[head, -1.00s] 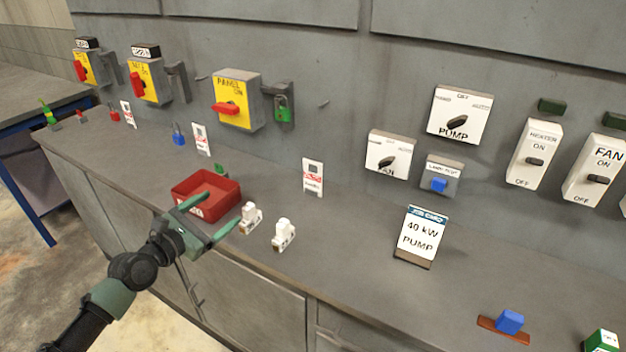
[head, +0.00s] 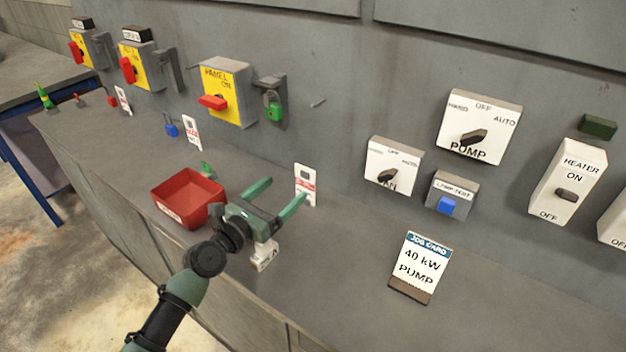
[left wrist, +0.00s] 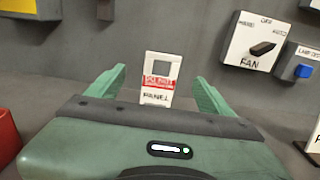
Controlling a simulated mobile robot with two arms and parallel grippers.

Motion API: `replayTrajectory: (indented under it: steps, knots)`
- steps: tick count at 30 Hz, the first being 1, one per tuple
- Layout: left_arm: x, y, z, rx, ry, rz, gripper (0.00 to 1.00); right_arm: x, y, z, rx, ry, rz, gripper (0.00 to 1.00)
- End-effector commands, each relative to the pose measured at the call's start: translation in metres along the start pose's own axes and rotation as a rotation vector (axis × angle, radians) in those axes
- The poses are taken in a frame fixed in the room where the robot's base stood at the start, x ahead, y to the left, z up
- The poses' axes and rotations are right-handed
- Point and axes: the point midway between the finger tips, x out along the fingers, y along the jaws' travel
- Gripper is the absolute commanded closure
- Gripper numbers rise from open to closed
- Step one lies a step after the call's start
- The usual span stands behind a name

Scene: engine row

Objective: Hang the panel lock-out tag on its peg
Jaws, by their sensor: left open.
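The panel lock-out tag (head: 305,188) is a white card with a red band and a window near its top. It stands upright on the bench near the wall. In the left wrist view the tag (left wrist: 158,96) reads PANEL and shows between the fingers. My left gripper (head: 286,191) is open, fingers pointing at the tag, with nothing held. A small peg (head: 318,103) sticks out of the wall to the right of the yellow PANEL switch (head: 218,92). A green padlock (head: 273,112) hangs on the bracket between them. My right gripper is not in view.
A red tray (head: 188,198) stands left of my left gripper. A white block (head: 264,256) is below it. A 40 kW PUMP card (head: 420,266) stands to the right. Another tag (head: 191,130) stands farther left. The bench between the panel tag and the pump card is clear.

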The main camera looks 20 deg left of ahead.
Motion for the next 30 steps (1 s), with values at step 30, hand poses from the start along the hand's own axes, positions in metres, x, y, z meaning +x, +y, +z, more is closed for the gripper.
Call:
replayTrajectory:
  steps: [30]
  knots:
    - [0.078,-0.004,0.003,-0.001,0.000,0.000,0.40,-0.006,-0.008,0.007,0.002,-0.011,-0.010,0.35]
